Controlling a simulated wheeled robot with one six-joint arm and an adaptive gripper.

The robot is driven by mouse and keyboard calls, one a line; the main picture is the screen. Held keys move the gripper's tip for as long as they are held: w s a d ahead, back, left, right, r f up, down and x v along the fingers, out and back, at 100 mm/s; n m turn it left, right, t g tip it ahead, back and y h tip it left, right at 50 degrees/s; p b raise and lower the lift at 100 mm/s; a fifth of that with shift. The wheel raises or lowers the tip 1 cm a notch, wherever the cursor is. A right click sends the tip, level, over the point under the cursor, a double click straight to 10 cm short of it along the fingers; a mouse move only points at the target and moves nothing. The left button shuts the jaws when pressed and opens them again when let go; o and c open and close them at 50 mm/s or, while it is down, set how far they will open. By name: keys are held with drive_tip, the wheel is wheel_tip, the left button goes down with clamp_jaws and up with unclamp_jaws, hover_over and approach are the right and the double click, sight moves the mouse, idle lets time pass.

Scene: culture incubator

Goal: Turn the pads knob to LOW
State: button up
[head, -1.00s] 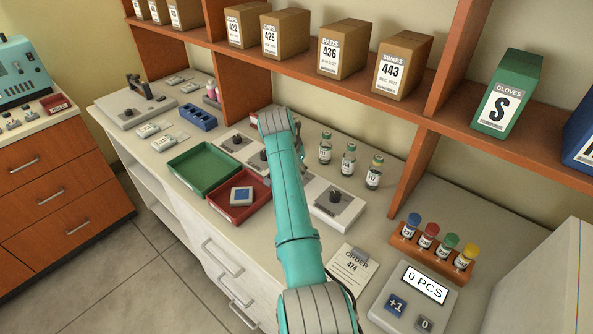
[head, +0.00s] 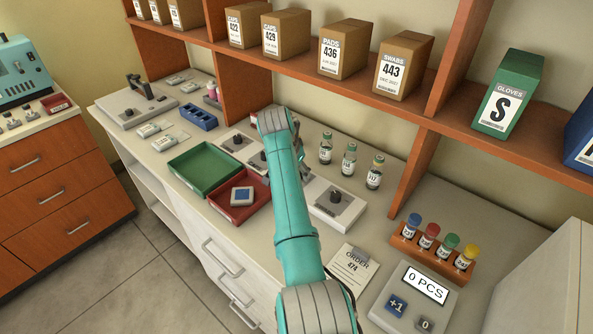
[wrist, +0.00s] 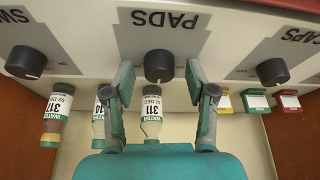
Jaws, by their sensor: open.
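The pads knob (wrist: 158,66) is a dark round knob on a light panel under the upside-down word PADS in the wrist view. A small pale mark shows on its lower edge. No LOW marking is readable. My gripper (wrist: 159,82) is open, with one finger to the left of the knob and one to the right, gaps on both sides. I cannot tell how deep the fingertips reach along the knob.
The swabs knob (wrist: 26,61) and caps knob (wrist: 272,71) flank the pads knob. Several water vials (wrist: 151,112) stand close by. In the head view, a green tray (head: 204,163) and a red tray (head: 233,211) lie left of my arm; a wooden shelf (head: 330,95) runs above the bench.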

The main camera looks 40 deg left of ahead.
drive_tip(key=shift+r, duration=0.1)
drive_tip(key=v, duration=1.1)
drive_tip(key=shift+r, duration=0.4)
drive_tip(key=shift+s, duration=0.2)
